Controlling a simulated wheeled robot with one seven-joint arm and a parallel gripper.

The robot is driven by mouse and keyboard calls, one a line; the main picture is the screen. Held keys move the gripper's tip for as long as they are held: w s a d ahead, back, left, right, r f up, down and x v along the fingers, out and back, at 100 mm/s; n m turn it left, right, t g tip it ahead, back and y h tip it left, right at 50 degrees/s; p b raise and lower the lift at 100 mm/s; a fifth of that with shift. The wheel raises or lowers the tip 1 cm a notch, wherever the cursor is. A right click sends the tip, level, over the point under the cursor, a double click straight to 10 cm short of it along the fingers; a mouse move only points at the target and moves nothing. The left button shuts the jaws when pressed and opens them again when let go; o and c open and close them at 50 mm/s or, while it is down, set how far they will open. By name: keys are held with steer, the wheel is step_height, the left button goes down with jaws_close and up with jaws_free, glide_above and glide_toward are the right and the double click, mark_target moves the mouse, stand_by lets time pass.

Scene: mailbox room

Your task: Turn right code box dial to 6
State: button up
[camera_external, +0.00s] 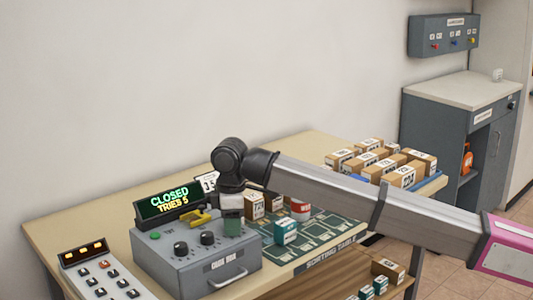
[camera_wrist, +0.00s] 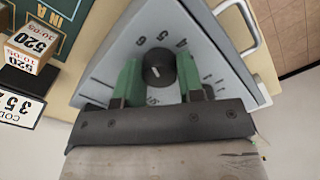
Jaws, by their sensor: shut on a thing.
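The grey code box (camera_external: 190,270) stands on the sorting table, with a display (camera_external: 168,203) reading "CLOSED TRIES 5". Two black dials (camera_external: 207,239) show on its top. The right dial is hidden by my gripper (camera_external: 232,225) in the external view. In the wrist view the black dial (camera_wrist: 158,67) sits between the green fingers of my gripper (camera_wrist: 158,80), which is shut on it. A scale with numbers surrounds the dial, partly hidden by the fingers. A short pale mark shows on the dial, but I cannot tell which number it points at.
A code card (camera_external: 207,183) stands behind. Parcels (camera_external: 272,203) lie right of my gripper, with more parcels (camera_external: 385,165) farther back.

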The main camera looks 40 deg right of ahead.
steer(key=shift+n, duration=0.8)
steer(key=o, duration=0.9)
step_height(320, 180, up, 11)
steer(key=shift+f, duration=0.1)
